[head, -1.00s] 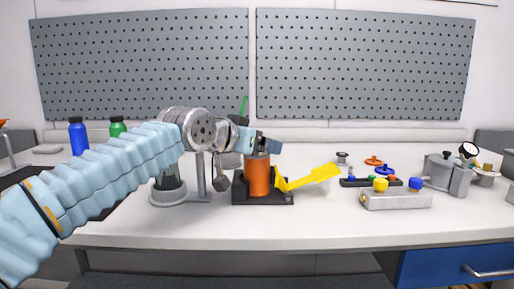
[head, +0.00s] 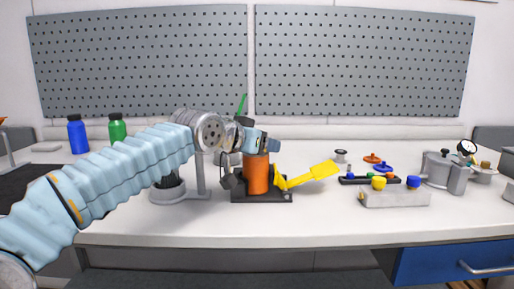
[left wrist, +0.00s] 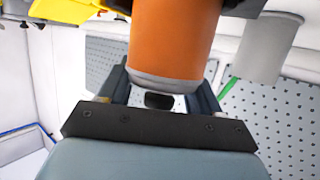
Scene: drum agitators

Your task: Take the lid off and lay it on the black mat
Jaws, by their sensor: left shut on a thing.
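The orange drum (head: 256,176) stands upright in a black base (head: 278,196) on the white table. It also shows large in the left wrist view (left wrist: 172,40). The pale lid (left wrist: 168,84) shows as a grey-white band at the drum's end, between my fingers. In the head view the gripper hides the lid. My left gripper (head: 264,144) is at the drum's top, shut on the lid; its fingers lie on either side of it in the left wrist view. The lid appears to be still at the drum. The black mat (head: 30,182) lies at the far left. My right gripper is not in view.
A yellow arm (head: 312,176) sticks out right of the drum. A grey stand (head: 200,178) is left of it. Blue (head: 77,136) and green (head: 117,131) bottles stand at the back left. A grey box with knobs (head: 395,198) and a grey pot (head: 445,172) are at right.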

